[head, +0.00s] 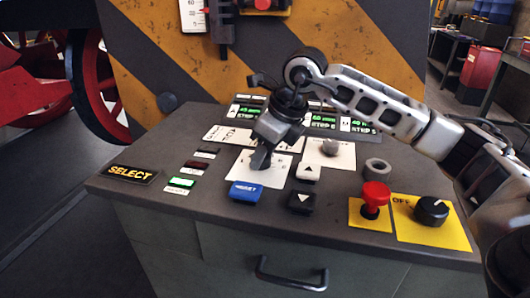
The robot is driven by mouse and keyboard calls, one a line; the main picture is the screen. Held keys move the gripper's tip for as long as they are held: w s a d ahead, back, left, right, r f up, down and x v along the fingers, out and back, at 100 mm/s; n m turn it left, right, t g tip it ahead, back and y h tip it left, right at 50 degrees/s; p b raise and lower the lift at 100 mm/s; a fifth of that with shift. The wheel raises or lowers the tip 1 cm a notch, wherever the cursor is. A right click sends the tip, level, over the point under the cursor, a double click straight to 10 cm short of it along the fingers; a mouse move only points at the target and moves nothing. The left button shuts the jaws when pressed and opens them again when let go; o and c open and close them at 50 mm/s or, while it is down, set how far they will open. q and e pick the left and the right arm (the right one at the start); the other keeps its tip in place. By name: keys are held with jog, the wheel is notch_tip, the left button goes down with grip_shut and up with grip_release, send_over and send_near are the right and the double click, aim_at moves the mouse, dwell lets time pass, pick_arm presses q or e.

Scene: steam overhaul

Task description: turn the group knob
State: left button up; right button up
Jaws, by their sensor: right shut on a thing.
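My right gripper (262,158) reaches down from the right onto a white plate (279,172) near the middle of the console. Its fingers are shut on a knob there, which I take to be the group knob. The gripper hides the knob almost wholly, and the plate's print is too small to read. A second white plate just right of it carries a grey round knob (330,147), apart from the gripper. My left gripper is not in view.
In front are a blue button (245,191) and two arrow buttons. A red mushroom button (375,196) and a black OFF knob (431,210) sit at the right. Lit green displays (320,121) line the back. A SELECT label (131,174) is at the left, with bare console top nearby.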

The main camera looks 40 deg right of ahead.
jog(key=shift+m, duration=0.6)
jog(key=shift+m+h, duration=0.4)
jog(key=shift+m, duration=0.1)
jog(key=o, duration=1)
jog(key=shift+r, duration=0.15)
